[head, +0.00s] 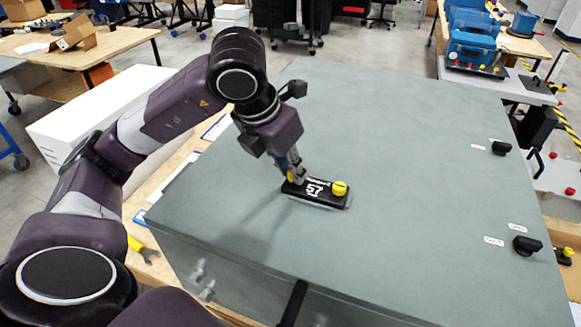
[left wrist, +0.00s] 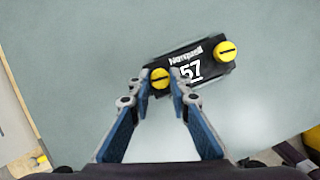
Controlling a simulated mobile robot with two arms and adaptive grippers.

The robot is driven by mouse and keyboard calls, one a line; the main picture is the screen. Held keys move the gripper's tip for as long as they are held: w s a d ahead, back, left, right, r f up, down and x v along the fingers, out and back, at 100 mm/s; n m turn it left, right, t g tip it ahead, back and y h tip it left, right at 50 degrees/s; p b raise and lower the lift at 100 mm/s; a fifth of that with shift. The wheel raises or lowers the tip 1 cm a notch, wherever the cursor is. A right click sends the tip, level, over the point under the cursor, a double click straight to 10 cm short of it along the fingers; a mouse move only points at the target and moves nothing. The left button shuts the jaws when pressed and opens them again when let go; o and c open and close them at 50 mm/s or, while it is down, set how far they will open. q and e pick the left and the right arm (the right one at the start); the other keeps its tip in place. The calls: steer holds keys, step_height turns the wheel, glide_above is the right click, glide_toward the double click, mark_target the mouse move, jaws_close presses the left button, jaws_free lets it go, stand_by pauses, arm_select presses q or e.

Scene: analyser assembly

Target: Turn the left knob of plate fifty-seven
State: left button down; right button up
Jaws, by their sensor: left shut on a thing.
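Plate fifty-seven (head: 315,198) is a small black plate with a white "57", lying on the grey-green box top. It also shows in the left wrist view (left wrist: 187,58). Its right yellow knob (head: 340,188) is uncovered and shows a dark slot line. My left gripper (head: 293,177) points down at the plate's left end, its fingers shut on the left yellow knob (left wrist: 159,78), one finger on each side. In the head view the fingers mostly hide that knob. My right gripper is not in view.
The grey-green box top (head: 400,130) is wide and mostly clear around the plate. Two black latches, an upper one (head: 501,148) and a lower one (head: 527,245), sit along its right side. A yellow-handled tool (head: 142,249) lies on the wooden table to the left.

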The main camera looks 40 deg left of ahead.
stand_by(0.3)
arm_select(q)
steer(key=c, duration=1.8)
jaws_free()
steer(key=shift+o, duration=0.2)
steer(key=shift+r, duration=0.1)
steer(key=v, duration=1.1)
steer(key=shift+s+r, duration=0.25)
steer(key=shift+r, duration=0.05)
